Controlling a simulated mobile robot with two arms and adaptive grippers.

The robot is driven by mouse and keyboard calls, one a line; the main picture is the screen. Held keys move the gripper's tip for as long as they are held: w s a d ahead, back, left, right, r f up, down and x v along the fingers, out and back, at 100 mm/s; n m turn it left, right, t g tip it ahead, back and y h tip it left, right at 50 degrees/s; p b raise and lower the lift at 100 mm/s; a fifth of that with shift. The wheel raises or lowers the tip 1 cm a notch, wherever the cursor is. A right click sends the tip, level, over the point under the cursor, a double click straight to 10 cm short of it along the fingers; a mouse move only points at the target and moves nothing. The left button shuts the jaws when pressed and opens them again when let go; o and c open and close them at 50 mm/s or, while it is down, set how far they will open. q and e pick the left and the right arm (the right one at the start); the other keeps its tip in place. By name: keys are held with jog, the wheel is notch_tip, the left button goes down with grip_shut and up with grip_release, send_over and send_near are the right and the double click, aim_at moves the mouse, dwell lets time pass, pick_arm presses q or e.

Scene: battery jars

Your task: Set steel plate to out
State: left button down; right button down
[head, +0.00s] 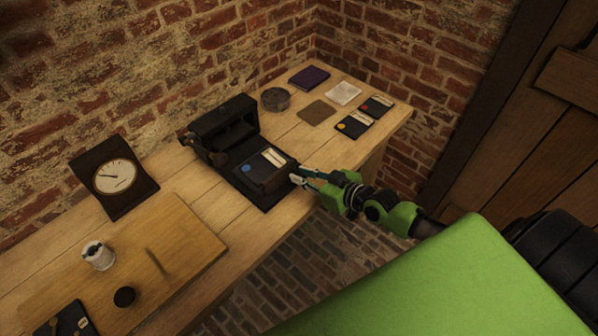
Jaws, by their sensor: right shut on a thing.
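A black device (221,128) stands on the wooden table against the brick wall. A dark flat base (240,181) extends from its front, with a blue-dotted card bearing pale labels (273,157) on it. A brownish block (275,183) sits at the base's front right edge. My right gripper (297,178) reaches in from the right and is shut at this edge, on a small part its fingers mostly hide. I cannot tell for certain which part is the steel plate. My left gripper is not in view.
Two dark cards (354,124), a brown square (317,113), a white cloth (343,93), a purple book (309,77) and a round dish (276,99) lie at the back right. A dial (114,176), wooden board (190,238) and white jar (98,256) are at left.

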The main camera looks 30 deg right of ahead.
jog(key=shift+s+d, duration=0.2)
jog(key=shift+s, duration=0.45)
jog(key=shift+f, duration=0.1)
jog(key=c, duration=1.9)
grip_release()
jog(key=shift+s+d, duration=0.1)
jog(key=shift+s, duration=0.15)
jog(key=shift+s+d+r, duration=0.15)
jog(key=shift+s+r, duration=0.05)
jog(key=shift+s, duration=0.15)
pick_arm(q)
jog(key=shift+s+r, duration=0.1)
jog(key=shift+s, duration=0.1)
pick_arm(e)
jog(key=v, duration=1.1)
jog(key=shift+s+r, duration=0.1)
jog(key=shift+s, duration=0.05)
jog(key=shift+d, duration=0.1)
